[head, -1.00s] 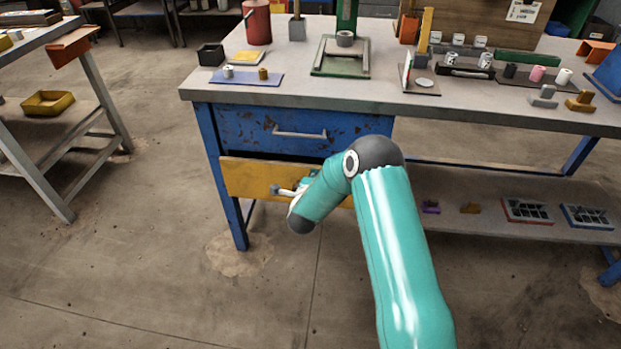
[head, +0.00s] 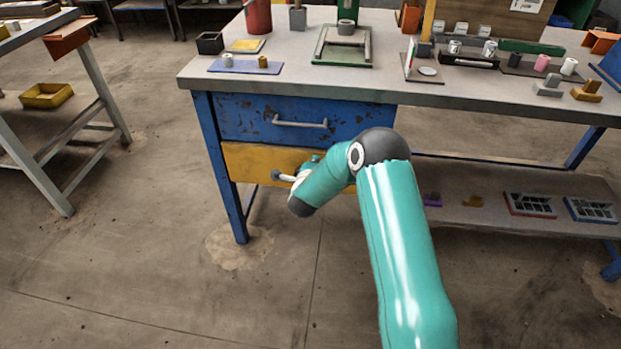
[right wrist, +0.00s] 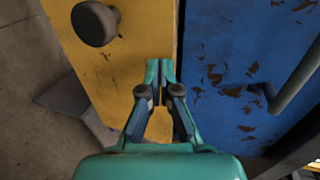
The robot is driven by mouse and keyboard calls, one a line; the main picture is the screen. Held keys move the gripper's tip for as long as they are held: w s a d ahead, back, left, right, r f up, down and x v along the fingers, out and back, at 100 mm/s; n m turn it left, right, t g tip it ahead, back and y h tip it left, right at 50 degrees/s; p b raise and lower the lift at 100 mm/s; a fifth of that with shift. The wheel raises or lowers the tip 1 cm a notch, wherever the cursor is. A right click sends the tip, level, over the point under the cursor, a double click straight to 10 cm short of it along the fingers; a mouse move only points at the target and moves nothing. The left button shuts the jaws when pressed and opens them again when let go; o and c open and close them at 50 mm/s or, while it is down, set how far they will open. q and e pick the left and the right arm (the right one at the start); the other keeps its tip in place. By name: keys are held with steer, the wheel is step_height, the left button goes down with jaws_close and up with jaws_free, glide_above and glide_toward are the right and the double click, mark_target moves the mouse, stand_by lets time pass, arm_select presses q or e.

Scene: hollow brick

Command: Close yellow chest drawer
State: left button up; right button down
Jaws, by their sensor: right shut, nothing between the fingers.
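The yellow drawer (head: 252,164) sits under the blue drawer (head: 250,116) in the blue bench. Its front looks nearly in line with the blue one, with only a thin dark line above it. A grey round knob (head: 277,175) sticks out of it. In the right wrist view the yellow front (right wrist: 120,65) fills the left, with the knob (right wrist: 95,23) at upper left. My right gripper (right wrist: 159,68) is shut and empty, its tips at the yellow front near its upper edge; contact is unclear. In the head view my arm mostly hides it. My left gripper is not in view.
The blue drawer's bar handle (head: 300,123) juts out above; it also shows in the right wrist view (right wrist: 285,95). The worktop (head: 215,80) carries several small items. A lower shelf (head: 470,218) lies to the right. The floor in front is clear.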

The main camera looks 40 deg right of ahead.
steer(key=f+v, duration=0.1)
steer(key=v, duration=1.2)
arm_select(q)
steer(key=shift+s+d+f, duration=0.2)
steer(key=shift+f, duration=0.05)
arm_select(e)
steer(key=s+a+f+n+g+y, duration=0.1)
steer(key=s+a+f+n+y, duration=0.35)
steer(key=a+f+n, duration=0.4)
steer(key=s+a+f+n+g+y, duration=0.1)
steer(key=s+a+f+n+y, duration=0.2)
steer(key=a+f+n+y, duration=0.55)
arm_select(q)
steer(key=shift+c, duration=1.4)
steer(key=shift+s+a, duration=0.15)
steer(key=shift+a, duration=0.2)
arm_select(e)
steer(key=s+a+f+n+g+y, duration=0.1)
steer(key=s+a+f+n+g, duration=0.1)
steer(key=s+a, duration=0.4)
steer(key=s+a+f+n+g, duration=0.2)
steer(key=s+a+n+g, duration=0.2)
steer(key=s, duration=0.5)
steer(key=a+n, duration=0.2)
steer(key=n, duration=0.1)
steer(key=shift+f+g+y, duration=0.4)
